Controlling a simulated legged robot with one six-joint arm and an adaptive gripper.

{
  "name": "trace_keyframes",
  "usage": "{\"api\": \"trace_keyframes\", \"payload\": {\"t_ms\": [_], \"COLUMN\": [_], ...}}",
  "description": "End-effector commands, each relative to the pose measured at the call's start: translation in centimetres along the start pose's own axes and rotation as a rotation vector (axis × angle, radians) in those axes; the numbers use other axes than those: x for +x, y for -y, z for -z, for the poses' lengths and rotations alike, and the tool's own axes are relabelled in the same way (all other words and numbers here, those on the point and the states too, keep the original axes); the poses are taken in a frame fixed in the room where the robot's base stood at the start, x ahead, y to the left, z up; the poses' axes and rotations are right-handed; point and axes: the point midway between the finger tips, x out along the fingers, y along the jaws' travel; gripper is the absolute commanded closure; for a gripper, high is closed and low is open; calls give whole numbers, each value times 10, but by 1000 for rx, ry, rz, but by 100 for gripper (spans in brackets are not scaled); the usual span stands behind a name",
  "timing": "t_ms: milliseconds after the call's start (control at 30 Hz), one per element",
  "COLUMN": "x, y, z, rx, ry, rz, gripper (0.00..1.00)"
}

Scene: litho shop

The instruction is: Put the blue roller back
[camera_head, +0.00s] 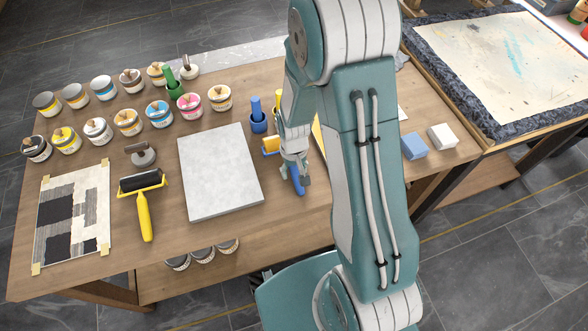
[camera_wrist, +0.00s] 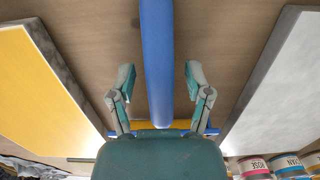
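The blue roller shows in the wrist view as a long blue handle (camera_wrist: 156,55) lying lengthwise, with its yellow drum (camera_wrist: 150,125) mostly hidden behind my gripper's body. In the head view its blue handle (camera_head: 298,184) and part of the drum (camera_head: 270,146) show on the table, right of the grey slab. My gripper (camera_head: 298,170) is over the roller, pointing down. In the wrist view my gripper (camera_wrist: 158,80) is open, one finger on each side of the handle with gaps to both. A blue holder-like cup (camera_head: 258,118) with a blue upright piece stands behind the roller.
The grey slab (camera_head: 220,172) lies left of the roller; a yellow-topped slab (camera_wrist: 40,90) lies across from it. Several paint cans (camera_head: 160,114) and a green cup (camera_head: 174,86) stand behind. A yellow-handled black roller (camera_head: 142,190) lies left. Blue and white blocks (camera_head: 414,146) sit right.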

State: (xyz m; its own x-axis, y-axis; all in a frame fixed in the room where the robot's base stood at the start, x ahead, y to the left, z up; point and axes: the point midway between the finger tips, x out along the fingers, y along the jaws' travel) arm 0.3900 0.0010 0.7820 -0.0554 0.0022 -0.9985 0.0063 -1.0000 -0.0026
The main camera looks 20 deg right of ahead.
Motion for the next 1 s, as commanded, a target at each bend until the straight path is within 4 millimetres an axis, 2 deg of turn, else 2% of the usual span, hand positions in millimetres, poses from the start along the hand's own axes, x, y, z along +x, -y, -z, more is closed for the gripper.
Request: {"api": "trace_keyframes", "payload": {"t_ms": [333,467,800,1000], "x": [-1,-12,-78,-109], "y": [0,0,0,1], "z": [0,1,2,2], "rx": [0,0,0,0], "ry": [1,-1,-5,-2], "rz": [0,0,-1,-1], "gripper": [28,28,28,28]}}
